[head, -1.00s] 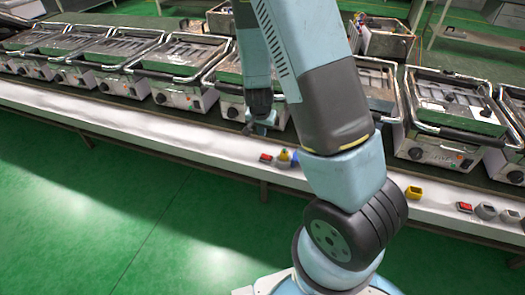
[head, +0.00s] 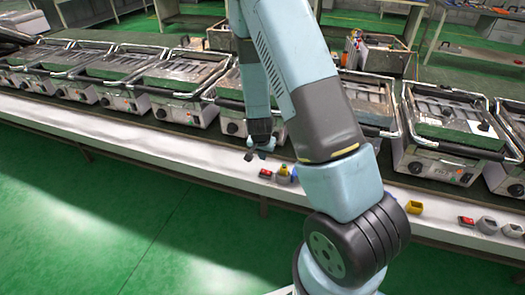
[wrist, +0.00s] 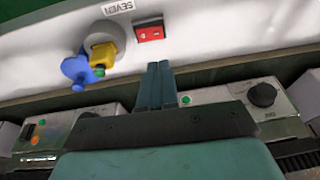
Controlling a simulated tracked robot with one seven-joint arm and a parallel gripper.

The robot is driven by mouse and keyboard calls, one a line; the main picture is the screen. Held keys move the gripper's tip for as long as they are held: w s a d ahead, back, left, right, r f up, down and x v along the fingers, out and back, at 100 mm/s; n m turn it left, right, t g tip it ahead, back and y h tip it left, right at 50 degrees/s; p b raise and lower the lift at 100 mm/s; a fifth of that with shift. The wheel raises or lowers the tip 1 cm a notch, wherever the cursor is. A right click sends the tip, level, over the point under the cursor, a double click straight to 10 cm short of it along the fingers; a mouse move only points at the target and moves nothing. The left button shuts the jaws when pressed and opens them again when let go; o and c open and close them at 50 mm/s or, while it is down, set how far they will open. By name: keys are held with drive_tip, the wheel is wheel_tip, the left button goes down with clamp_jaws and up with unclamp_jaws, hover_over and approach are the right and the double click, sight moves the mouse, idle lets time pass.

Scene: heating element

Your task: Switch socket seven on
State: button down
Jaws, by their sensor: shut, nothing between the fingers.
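In the wrist view, a white label reading SEVEN (wrist: 118,6) is on the pale ledge. Beside it is a red rocker switch (wrist: 150,31). Left of the switch is a grey socket (wrist: 101,38) with a yellow piece (wrist: 103,54) and a blue piece (wrist: 78,68) at it. My gripper (wrist: 160,68) is shut and empty, its fingertips just short of the switch in the picture and apart from it. In the head view, my gripper (head: 260,154) shows just above the small red switch (head: 265,174) and the yellow piece (head: 283,173). Which side of the switch is pressed I cannot tell.
A row of grill-like heating appliances (head: 185,85) stands along the bench behind the ledge (head: 170,148). Further right on the ledge are a yellow socket (head: 414,207), another red switch (head: 466,221) and grey sockets (head: 487,225). The green floor (head: 90,220) in front is clear.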

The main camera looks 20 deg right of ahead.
sight(265, 170)
drive_tip(key=x, duration=0.6)
drive_tip(key=shift+s+a+f, duration=0.2)
drive_tip(key=shift+a+f, duration=0.1)
drive_tip(key=shift+f, duration=0.55)
drive_tip(key=shift+a+f, duration=0.1)
drive_tip(key=shift+w+a+f, duration=0.1)
drive_tip(key=shift+w+f, duration=0.05)
drive_tip(key=shift+f, duration=0.1)
drive_tip(key=shift+s+d+r, duration=0.25)
drive_tip(key=shift+s+d, duration=0.25)
drive_tip(key=shift+d, duration=0.1)
drive_tip(key=shift+r, duration=0.1)
